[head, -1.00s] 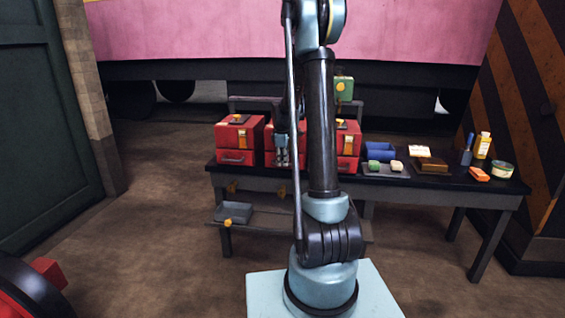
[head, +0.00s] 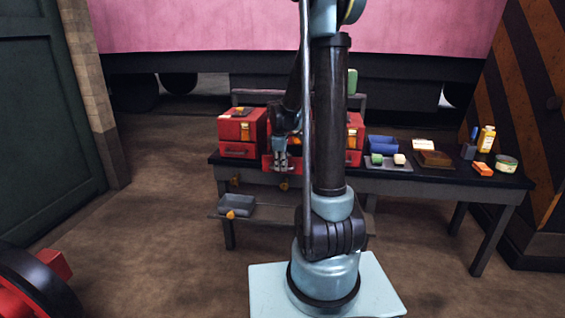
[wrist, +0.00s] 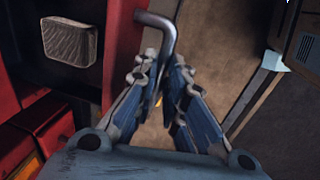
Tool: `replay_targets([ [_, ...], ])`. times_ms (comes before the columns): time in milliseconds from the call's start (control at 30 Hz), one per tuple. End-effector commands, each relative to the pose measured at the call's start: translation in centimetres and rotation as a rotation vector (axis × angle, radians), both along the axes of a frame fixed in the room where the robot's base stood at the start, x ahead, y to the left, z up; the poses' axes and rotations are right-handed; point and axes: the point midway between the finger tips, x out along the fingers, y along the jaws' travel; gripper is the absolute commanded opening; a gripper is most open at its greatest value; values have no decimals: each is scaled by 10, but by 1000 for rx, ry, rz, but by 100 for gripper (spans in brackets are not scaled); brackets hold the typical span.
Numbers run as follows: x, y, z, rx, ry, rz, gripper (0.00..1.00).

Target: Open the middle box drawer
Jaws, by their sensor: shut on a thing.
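The middle red box (head: 296,144) stands on the dark table, mostly hidden behind my arm. Its drawer is pulled out; its red front (wrist: 122,40) and dark inside show in the wrist view. A beige, ridged block (wrist: 70,41) lies in the drawer. A bent metal handle (wrist: 163,24) sticks out from the drawer front. My gripper (wrist: 165,82) is shut on this handle, its fingers on both sides of the bar. In the head view my gripper (head: 281,160) is in front of the middle box.
Another red box (head: 239,134) stands on the left and one on the right (head: 355,140). A blue bin (head: 381,145), a tray with small blocks, and bottles stand farther right on the table (head: 440,180). A grey tray (head: 236,205) sits on the lower shelf.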

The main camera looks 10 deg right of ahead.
Motion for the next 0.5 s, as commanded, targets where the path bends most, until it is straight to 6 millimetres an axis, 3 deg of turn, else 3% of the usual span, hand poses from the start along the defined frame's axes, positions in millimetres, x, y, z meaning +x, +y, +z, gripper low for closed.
replay_targets([
  [367, -3, 2, 0, 1, -1, 0, 0],
  [400, -3, 2, 0, 1, -1, 0, 20],
  [467, -3, 2, 0, 1, -1, 0, 31],
  [500, -3, 2, 0, 1, -1, 0, 31],
])
